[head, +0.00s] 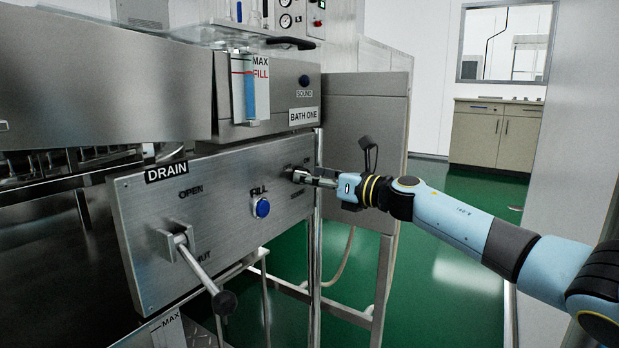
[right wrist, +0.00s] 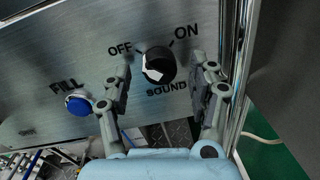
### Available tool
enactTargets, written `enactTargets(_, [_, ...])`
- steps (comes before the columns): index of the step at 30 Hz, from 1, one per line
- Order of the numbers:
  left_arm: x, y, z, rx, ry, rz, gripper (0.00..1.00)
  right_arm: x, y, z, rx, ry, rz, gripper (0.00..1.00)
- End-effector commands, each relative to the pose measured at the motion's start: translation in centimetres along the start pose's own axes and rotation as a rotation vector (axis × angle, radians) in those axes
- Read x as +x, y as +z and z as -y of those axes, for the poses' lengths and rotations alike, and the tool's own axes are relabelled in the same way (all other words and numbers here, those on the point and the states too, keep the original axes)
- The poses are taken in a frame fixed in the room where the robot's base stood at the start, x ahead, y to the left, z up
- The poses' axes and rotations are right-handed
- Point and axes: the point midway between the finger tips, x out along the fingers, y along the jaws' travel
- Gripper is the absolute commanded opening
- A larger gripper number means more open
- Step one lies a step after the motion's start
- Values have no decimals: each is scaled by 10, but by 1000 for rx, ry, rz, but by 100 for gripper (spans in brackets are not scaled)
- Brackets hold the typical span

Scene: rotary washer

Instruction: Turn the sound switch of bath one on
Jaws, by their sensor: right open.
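The sound switch (right wrist: 158,65) of bath one is a round black knob with a white face part, on the steel panel (right wrist: 50,50). OFF is printed at its upper left, ON at its upper right and SOUND below it. The exact setting of its pointer is hard to tell. My right gripper (right wrist: 167,78) is open, with one finger on each side of the knob in the right wrist view; I cannot tell whether either touches it. In the head view the right gripper (head: 295,175) is at the panel's right part and largely hides the knob. My left gripper is not in view.
A blue FILL button (head: 262,208) sits left of the knob. A DRAIN lever (head: 200,265) with a black ball end sticks out at lower left. The BATH ONE label (head: 303,116) is above. A grey steel cabinet (head: 365,125) stands to the right; green floor is open beyond.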

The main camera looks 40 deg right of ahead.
Motion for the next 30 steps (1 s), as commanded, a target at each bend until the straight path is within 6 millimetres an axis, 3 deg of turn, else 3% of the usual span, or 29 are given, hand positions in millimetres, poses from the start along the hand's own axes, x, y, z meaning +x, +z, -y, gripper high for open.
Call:
enactTargets(4, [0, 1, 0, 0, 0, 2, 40, 10, -1, 0, 1, 0, -1, 60])
enactTargets(12, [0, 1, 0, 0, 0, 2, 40, 11, -1, 0, 1, 0, -2, 60])
enactTargets(25, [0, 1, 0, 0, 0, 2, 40, 10, -1, 0, 0, 0, -2, 5])
enactTargets(30, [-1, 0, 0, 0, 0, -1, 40, 10, 0, 0, 7, 0, -2, 5])
